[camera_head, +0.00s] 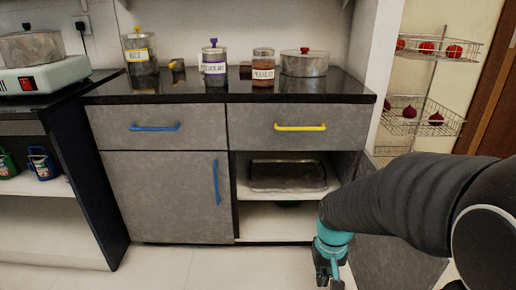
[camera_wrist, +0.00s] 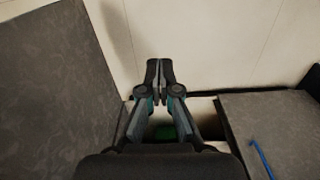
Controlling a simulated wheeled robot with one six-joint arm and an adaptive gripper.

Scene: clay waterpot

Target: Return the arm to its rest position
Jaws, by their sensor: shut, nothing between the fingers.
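My arm (camera_head: 400,205) reaches in from the right of the head view, bent downward. My gripper (camera_head: 328,270) hangs low in front of the right end of the cabinet, pointing down, partly cut off by the frame's lower edge. In the wrist view my gripper (camera_wrist: 160,70) shows with its two dark fingertips together and nothing between them. It is above the pale floor (camera_wrist: 205,40), with the open cabinet compartment lower in that picture.
A grey cabinet (camera_head: 165,185) has an open lower right compartment with a metal tray (camera_head: 288,176) on its shelf. A grey panel (camera_head: 395,265) stands beside my gripper. Jars and a pot (camera_head: 304,64) stand on the black counter (camera_head: 205,90). Floor at front left is clear.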

